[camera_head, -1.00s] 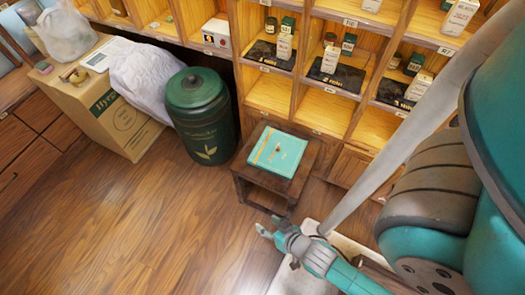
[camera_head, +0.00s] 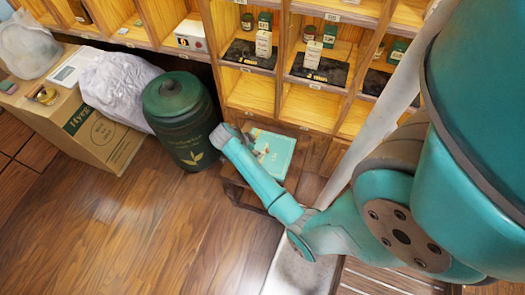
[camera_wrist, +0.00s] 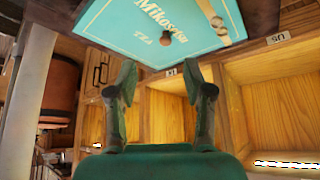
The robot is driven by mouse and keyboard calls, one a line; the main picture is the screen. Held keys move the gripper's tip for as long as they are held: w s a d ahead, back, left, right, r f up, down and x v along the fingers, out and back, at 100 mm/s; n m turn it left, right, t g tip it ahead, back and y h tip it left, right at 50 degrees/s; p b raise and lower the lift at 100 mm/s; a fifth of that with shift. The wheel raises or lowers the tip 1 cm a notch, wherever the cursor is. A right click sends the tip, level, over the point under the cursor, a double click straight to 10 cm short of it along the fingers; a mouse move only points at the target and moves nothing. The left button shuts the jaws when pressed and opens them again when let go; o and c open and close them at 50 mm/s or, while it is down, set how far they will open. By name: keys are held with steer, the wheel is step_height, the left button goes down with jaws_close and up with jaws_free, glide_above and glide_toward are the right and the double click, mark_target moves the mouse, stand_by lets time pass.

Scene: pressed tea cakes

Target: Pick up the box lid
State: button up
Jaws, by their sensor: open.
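The teal box lid (camera_head: 279,152) tops a box on the dark wooden stool, partly hidden behind my arm in the head view. In the wrist view the lid (camera_wrist: 120,30) fills the top, with white lettering, a pale gold band at its right and a small round brown knob (camera_wrist: 166,38). My gripper (camera_wrist: 160,68) is open and empty, its two fingers apart and pointing toward the lid's near edge. The fingers appear short of the knob; contact with the lid cannot be told. In the head view my arm's end hides the fingers.
The dark stool (camera_head: 250,195) stands against the wooden shelving (camera_head: 305,105), which holds small boxes and jars. A dark green canister (camera_head: 185,120) stands close left of the stool. A cardboard box (camera_head: 95,140) is farther left. The wooden floor in front is clear.

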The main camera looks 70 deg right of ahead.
steer(key=d+r+m, duration=0.1)
steer(key=d, duration=0.1)
steer(key=g, duration=0.1)
glide_above(267, 150)
steer(key=w+a, duration=0.2)
step_height(267, 150, down, 4)
steer(key=shift+s+f, duration=0.1)
steer(key=shift+a+f+x, duration=0.1)
steer(key=shift+a+x, duration=0.05)
steer(key=shift+x, duration=1.15)
steer(key=shift+a+f+x, duration=0.1)
steer(key=shift+f+x, duration=0.05)
steer(key=shift+x, duration=1.15)
jaws_close()
